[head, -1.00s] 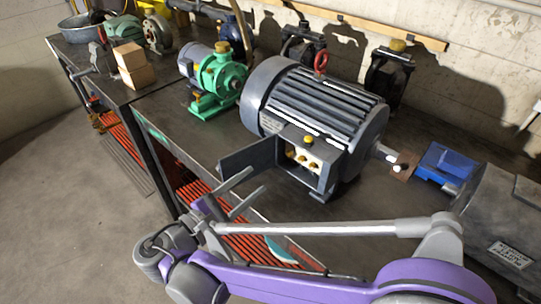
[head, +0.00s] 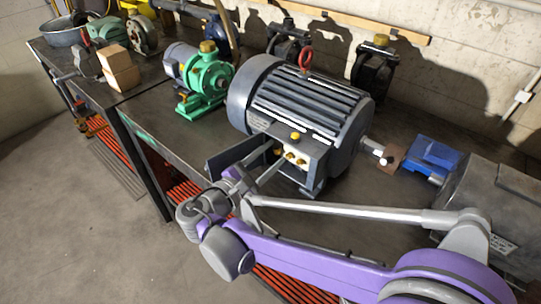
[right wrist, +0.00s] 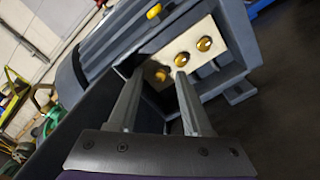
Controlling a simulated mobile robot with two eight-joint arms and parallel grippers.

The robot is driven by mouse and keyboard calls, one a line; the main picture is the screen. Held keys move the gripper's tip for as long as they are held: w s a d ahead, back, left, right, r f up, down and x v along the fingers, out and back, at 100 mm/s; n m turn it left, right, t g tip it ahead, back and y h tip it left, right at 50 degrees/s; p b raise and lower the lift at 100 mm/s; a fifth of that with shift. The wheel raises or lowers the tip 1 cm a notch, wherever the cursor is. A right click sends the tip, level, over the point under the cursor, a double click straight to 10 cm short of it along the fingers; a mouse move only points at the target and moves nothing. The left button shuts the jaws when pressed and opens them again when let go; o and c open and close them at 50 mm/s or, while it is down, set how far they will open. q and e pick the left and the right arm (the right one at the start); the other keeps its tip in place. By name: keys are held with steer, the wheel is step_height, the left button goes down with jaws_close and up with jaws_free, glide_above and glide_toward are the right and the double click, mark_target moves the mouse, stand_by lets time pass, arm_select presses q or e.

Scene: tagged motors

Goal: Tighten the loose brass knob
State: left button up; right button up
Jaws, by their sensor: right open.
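The large grey motor (head: 305,100) stands on the bench with an open terminal box. Its cream board (right wrist: 188,58) carries three brass knobs in a row: a near one (right wrist: 161,75), a middle one (right wrist: 182,59) and a far one (right wrist: 204,44). I cannot tell from these frames which is loose. My right gripper (head: 272,154) is open at the box, fingers pointing at the board. In the right wrist view its fingertips (right wrist: 160,77) frame the near knob, one on each side; contact is not clear. My left gripper is not in view.
A dark flap (head: 238,152) sticks out from the box's left side, close to my gripper. A yellow knob (head: 295,136) sits on top of the box. A green pump (head: 208,77) stands left, a blue vise-like block (head: 432,155) right. Bench front is narrow.

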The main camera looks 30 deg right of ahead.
steer(key=shift+c, duration=0.3)
jaws_close()
